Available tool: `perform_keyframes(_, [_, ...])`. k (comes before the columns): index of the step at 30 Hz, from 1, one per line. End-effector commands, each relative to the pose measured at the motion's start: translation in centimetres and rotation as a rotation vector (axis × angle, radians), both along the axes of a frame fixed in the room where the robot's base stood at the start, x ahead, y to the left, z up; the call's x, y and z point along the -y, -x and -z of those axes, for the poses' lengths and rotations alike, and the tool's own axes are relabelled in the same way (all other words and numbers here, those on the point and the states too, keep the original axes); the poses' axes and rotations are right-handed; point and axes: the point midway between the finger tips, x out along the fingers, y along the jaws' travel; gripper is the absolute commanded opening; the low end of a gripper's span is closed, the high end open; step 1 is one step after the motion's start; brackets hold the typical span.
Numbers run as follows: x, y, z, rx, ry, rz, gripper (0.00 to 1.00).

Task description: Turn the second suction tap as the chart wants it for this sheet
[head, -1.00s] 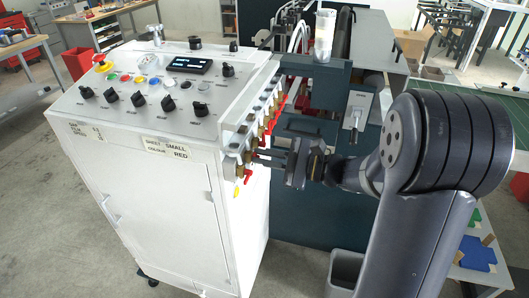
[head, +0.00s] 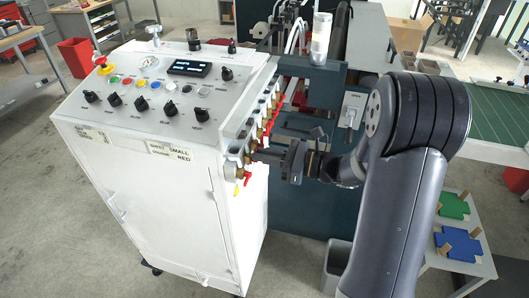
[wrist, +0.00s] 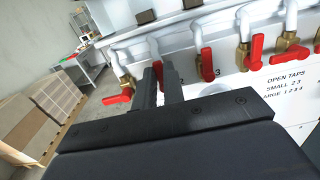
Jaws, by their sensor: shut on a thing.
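The second suction tap (wrist: 158,72) has a red lever that shows between my gripper's fingers in the wrist view. My gripper (wrist: 159,88) is shut on this lever, which looks roughly upright; the fingers hide part of it. In the head view my gripper (head: 256,156) is at the lower end of the tap row on the cabinet's right side. The chart (wrist: 288,88) reads open taps, small 2 3, large 1 2 3 4. The sheet label (head: 169,151) reads small, colour red.
The first tap's red lever (wrist: 118,97) points sideways, close left of my fingers. The third tap's lever (wrist: 206,65) hangs down, close on the right. More red-levered taps continue to the right. The white control cabinet (head: 150,205) stands beside the dark machine.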

Motion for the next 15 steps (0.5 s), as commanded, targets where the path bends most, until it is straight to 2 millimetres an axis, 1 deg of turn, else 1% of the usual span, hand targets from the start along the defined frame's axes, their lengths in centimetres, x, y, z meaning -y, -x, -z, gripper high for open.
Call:
perform_keyframes(13, [0.01, -0.01, 0.11, -0.013, -0.003, 0.0, 0.0])
perform_keyframes(14, [0.01, 0.0, 0.11, -0.013, -0.003, 0.0, 0.11])
perform_keyframes(15, [0.01, -0.01, 0.1, -0.013, -0.003, 0.0, 0.14])
